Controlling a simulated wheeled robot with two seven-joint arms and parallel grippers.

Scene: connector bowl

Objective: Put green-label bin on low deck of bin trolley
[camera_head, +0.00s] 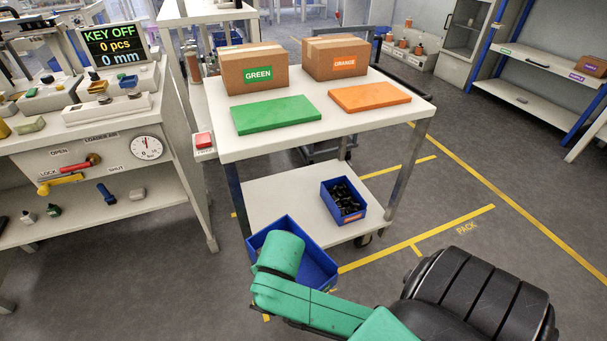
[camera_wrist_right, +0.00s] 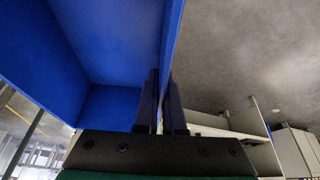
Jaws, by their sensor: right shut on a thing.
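A blue bin (camera_head: 313,262) is at the front left edge of the trolley's white low deck (camera_head: 280,193), tilted, with my green right arm over part of it. Its visible inside looks empty, and no label on it shows. In the right wrist view my right gripper (camera_wrist_right: 164,80) is shut on a wall of this blue bin (camera_wrist_right: 115,40). I cannot tell whether the bin touches the deck. Another blue bin (camera_head: 353,211), with an orange label and black parts inside, stands on the deck to the right. My left gripper is out of view.
The trolley's top deck (camera_head: 330,129) holds GREEN and ORANGE cartons (camera_head: 252,69) and a green and an orange mat (camera_head: 276,115). The low deck is bare left of the orange-label bin. A workbench (camera_head: 100,128) with a KEY OFF display stands at left.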

